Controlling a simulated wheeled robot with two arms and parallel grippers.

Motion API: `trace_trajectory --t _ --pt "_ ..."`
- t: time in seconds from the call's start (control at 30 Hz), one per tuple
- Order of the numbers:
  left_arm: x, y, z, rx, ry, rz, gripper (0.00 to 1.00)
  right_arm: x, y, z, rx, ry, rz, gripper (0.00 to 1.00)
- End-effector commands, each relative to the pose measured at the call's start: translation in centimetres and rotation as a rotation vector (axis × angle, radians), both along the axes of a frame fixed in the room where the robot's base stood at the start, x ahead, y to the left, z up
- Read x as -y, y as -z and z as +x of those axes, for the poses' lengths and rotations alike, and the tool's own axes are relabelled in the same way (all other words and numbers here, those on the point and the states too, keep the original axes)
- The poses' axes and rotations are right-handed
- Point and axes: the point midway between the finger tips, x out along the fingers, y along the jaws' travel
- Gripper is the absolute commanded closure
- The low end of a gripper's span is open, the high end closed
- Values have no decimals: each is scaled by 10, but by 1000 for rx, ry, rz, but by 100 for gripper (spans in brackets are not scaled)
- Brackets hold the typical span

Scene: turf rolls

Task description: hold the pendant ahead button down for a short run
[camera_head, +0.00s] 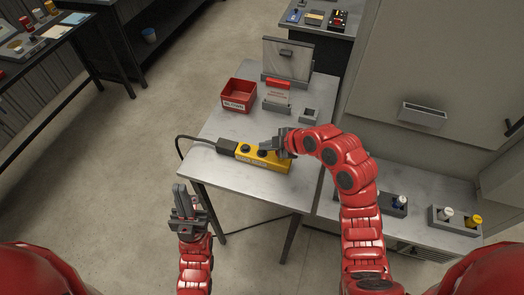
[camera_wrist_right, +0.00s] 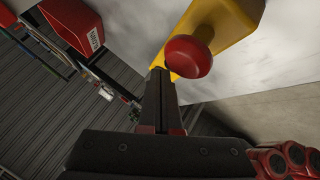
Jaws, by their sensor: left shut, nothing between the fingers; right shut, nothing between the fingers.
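The yellow pendant (camera_head: 273,164) lies on the small grey table with dark round buttons (camera_head: 246,148) along its top. Its label is too small to read. My right gripper (camera_head: 266,146) is shut and empty, its tips low over the pendant's middle. In the right wrist view, its closed fingers (camera_wrist_right: 160,75) reach the edge of the yellow pendant (camera_wrist_right: 232,15), beside a red mushroom button (camera_wrist_right: 188,57). Whether the tips press a button is hidden. My left gripper (camera_head: 184,196) is shut and empty, off the table's front-left edge.
A black cable (camera_head: 186,136) leaves the pendant's left end. A red bin (camera_head: 238,95), a card stand (camera_head: 277,96) and a small grey block (camera_head: 309,115) stand behind it.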

Motion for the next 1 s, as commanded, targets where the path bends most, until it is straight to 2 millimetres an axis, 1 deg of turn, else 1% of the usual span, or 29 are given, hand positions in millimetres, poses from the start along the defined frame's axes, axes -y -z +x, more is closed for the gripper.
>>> trace_trajectory --t 1.0 --pt "0 10 0 0 0 0 100 0 7 0 -1 -1 0 100"
